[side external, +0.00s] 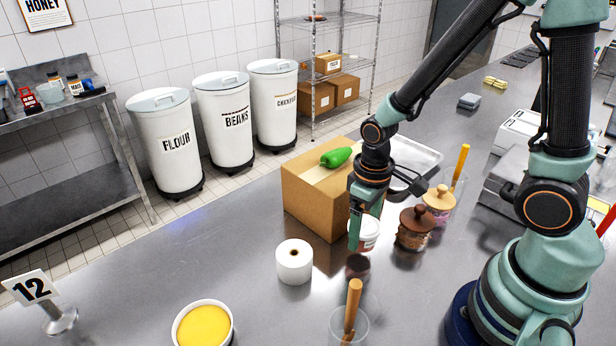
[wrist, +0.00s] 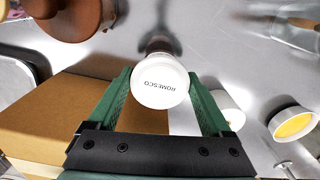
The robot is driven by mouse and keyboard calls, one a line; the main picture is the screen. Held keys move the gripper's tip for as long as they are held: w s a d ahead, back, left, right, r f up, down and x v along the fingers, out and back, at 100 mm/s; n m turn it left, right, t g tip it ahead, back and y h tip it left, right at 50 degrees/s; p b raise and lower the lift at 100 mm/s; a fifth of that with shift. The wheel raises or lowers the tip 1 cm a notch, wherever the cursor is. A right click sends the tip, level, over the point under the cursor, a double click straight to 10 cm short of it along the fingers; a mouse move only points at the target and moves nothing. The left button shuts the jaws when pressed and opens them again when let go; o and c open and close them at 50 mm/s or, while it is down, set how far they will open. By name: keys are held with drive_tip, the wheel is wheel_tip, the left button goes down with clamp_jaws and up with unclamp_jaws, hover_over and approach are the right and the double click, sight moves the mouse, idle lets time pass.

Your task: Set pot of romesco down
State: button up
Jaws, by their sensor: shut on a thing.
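The pot of romesco (wrist: 160,82) has a white lid with its name printed on it, facing the wrist camera. My gripper (wrist: 159,77) is shut on it, one green finger on each side. In the side view the pot (side external: 370,236) shows white with a reddish band, partly hidden behind my gripper (side external: 359,232). It is over the steel counter (side external: 240,255), between the cardboard box and a brown-lidded jar. I cannot tell whether its base touches the counter. A dark reddish round patch shows on the counter just in front.
The cardboard box (side external: 310,205) with a green pepper (side external: 336,157) stands left of my gripper. A white paper roll (side external: 294,262) is front left. A brown-lidded jar (side external: 415,229) is close on the right. A glass with a wooden handle (side external: 349,325) is in front.

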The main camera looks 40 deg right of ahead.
sight(365, 225)
drive_tip(key=shift+f, duration=1.4)
drive_tip(key=shift+f, duration=0.1)
drive_tip(key=o, duration=1.4)
wheel_tip(365, 225, up, 12)
drive_tip(key=shift+r, duration=0.2)
drive_tip(key=r+t, duration=0.2)
drive_tip(key=r, duration=0.1)
drive_tip(key=d+r+m+t, duration=0.1)
drive_tip(key=r, duration=0.3)
drive_tip(key=d+r+t, duration=0.1)
drive_tip(key=r+t, duration=0.1)
drive_tip(key=r, duration=0.1)
drive_tip(key=shift+d+r+m+t, duration=0.25)
drive_tip(key=shift+r+m+t, duration=0.05)
drive_tip(key=shift+r+m, duration=0.1)
